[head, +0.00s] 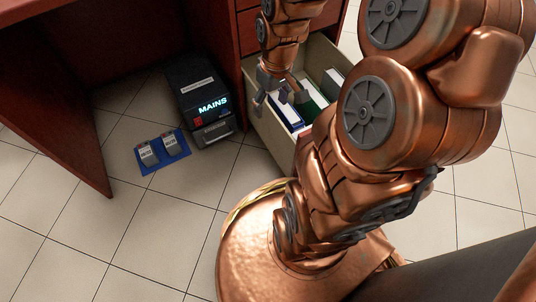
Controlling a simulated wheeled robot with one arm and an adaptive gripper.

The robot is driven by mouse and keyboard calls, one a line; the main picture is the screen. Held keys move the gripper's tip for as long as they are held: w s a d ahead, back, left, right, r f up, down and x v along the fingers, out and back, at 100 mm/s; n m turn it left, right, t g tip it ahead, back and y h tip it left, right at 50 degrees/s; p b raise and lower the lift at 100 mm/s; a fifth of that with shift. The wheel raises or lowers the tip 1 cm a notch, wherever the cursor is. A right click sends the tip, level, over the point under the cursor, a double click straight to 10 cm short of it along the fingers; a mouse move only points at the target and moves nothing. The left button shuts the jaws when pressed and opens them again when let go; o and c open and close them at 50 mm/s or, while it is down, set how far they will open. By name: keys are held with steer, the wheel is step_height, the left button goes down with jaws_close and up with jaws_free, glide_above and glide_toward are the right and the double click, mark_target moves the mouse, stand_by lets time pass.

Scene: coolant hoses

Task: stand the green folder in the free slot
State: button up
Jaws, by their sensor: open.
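The green folder (316,101) shows as a dark green strip inside the open drawer (271,133), beside a blue-edged folder with white pages (288,112). It seems to stand on edge, but my gripper and arm hide much of it, so I cannot tell how deep it sits. My gripper (280,98) points down over the left part of the drawer. Its fingers are apart, above and around the near folders, with no folder clearly held. The free slot cannot be made out.
Another pale folder (333,80) stands at the drawer's right. A black box marked MAINS (203,104) stands on the floor left of the drawer. A blue mat (160,162) with two grey items lies beside it.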

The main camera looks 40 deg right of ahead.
steer(key=s+a+r+g+h, duration=0.1)
steer(key=s+a+r+g, duration=0.2)
steer(key=s+a, duration=0.8)
steer(key=s+r, duration=0.2)
steer(key=s, duration=0.1)
steer(key=shift+s+a, duration=0.3)
steer(key=shift+s, duration=0.05)
steer(key=shift+r, duration=0.1)
step_height(320, 180, up, 44)
steer(key=s+p, duration=0.1)
steer(key=p, duration=4.1)
steer(key=shift+r+t, duration=0.2)
steer(key=shift+t, duration=0.2)
steer(key=shift+d, duration=0.1)
